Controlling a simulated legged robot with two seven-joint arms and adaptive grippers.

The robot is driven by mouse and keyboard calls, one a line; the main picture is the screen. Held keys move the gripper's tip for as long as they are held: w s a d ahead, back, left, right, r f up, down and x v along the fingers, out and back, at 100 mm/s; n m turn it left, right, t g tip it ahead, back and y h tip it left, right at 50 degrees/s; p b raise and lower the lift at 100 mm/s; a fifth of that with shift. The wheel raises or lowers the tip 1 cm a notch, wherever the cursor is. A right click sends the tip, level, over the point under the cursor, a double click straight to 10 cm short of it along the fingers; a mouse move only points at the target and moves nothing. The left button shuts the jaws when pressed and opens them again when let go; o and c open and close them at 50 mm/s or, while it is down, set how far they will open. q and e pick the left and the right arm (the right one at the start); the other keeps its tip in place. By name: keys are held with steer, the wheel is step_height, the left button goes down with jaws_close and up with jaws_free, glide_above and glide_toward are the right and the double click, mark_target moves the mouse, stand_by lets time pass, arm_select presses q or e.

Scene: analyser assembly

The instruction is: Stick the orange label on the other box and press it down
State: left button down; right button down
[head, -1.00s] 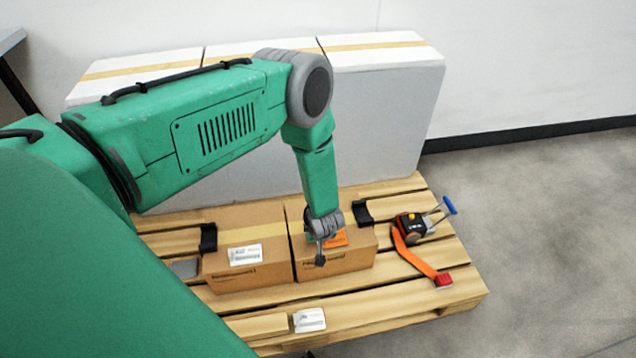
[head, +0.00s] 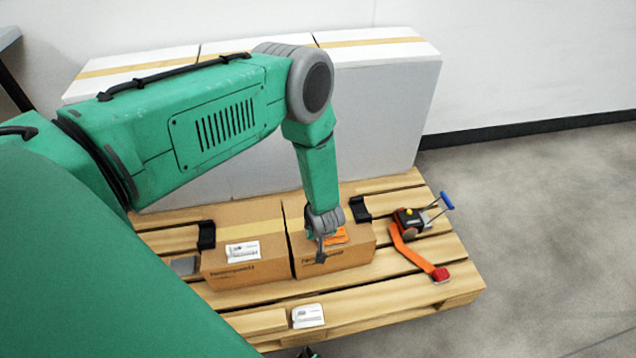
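The orange label (head: 337,235) lies on the top of the right cardboard box (head: 352,255), near its front edge. My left gripper (head: 321,250) comes down from above at the front edge of that box, just left of the label, and partly covers it. Its fingers look close together, but they are too small to tell whether they are shut or touch the label. The left cardboard box (head: 225,270) stands beside it and has a white printed label (head: 243,251) at its top front edge.
Both boxes stand on a wooden pallet (head: 400,290) between black brackets (head: 207,235). A ratchet tensioner (head: 409,219) with an orange strap (head: 410,255) lies at right. A white label sheet (head: 308,316) lies on the front slat. Large white boxes (head: 385,110) stand behind.

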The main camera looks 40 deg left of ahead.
arm_select(q)
steer(key=shift+f, duration=0.25)
stand_by(0.5)
steer(key=c, duration=1.6)
jaws_free()
steer(key=shift+r, duration=0.1)
steer(key=shift+r+p, duration=2.55)
steer(key=shift+r, duration=0.95)
